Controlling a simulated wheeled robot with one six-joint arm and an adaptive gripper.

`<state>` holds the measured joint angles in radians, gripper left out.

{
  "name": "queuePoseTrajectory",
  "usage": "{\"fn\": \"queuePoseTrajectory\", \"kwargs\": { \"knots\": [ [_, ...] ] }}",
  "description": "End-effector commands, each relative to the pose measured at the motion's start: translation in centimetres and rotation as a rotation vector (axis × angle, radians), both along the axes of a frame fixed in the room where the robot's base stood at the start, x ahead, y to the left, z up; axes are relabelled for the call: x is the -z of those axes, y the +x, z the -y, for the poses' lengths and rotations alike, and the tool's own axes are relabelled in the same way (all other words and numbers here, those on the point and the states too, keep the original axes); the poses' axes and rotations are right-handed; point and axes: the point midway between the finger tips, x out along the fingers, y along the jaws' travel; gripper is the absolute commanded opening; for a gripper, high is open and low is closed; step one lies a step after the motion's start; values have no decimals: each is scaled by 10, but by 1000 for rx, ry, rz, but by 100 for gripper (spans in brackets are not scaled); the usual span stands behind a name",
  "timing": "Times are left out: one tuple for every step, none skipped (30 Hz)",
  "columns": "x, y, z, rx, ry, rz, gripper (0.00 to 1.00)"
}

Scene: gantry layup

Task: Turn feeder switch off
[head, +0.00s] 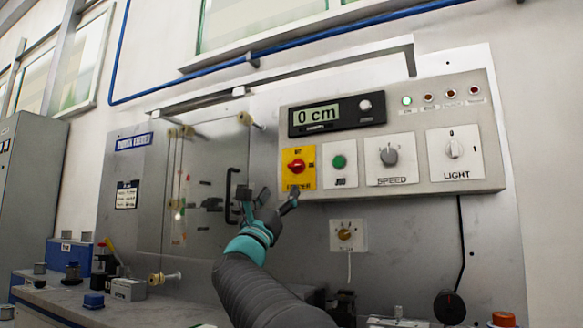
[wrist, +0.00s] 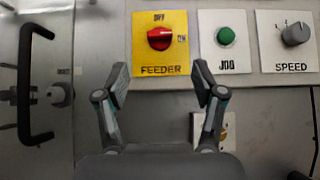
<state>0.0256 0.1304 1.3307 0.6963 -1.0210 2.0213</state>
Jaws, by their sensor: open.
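The feeder switch is a red knob (head: 296,166) on a yellow plate (head: 290,183), at the lower left of the grey control panel. The wrist view shows the red knob (wrist: 160,38) with its grip lying about sideways, on the yellow plate (wrist: 146,57) marked OFF above and FEEDER below. My gripper (head: 268,199) is in front of and below the plate in the head view. In the wrist view my gripper (wrist: 161,78) has its two fingers spread, with nothing between them. The fingertips sit below the knob in the picture and appear apart from it.
A green JOG button (head: 339,161), a SPEED knob (head: 389,156) and a LIGHT switch (head: 455,149) sit to the right on the panel. A black handle (wrist: 38,85) stands out at the left. A smaller switch plate (head: 347,235) is below the panel.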

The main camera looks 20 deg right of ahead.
Motion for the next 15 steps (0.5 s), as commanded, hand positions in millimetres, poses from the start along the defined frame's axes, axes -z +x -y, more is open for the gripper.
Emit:
{"fn": "queuePoseTrajectory", "kwargs": {
  "knots": [
    [-11, 4, 7, 4, 0, 1, 69],
    [-15, 7, 10, 3, 0, 0, 69],
    [-20, 11, 14, 2, 0, -1, 69],
    [-25, 13, 17, 3, -1, 1, 69],
    [-29, 15, 20, 2, 0, -1, 69],
    [-34, 19, 25, 3, -1, -1, 69],
    [-38, 21, 28, 3, -1, -1, 69],
    [-42, 23, 31, 2, 0, -1, 69],
    [-47, 27, 34, 2, -1, -2, 69],
    [-50, 29, 37, 3, -1, -1, 69],
    [-53, 31, 40, 2, -1, -2, 69],
    [-58, 33, 43, 1, -1, -1, 69],
    [-60, 36, 46, 1, -2, -2, 69],
    [-63, 37, 48, 1, -1, -1, 69],
    [-66, 39, 50, 1, -1, -2, 69]
  ]
}}
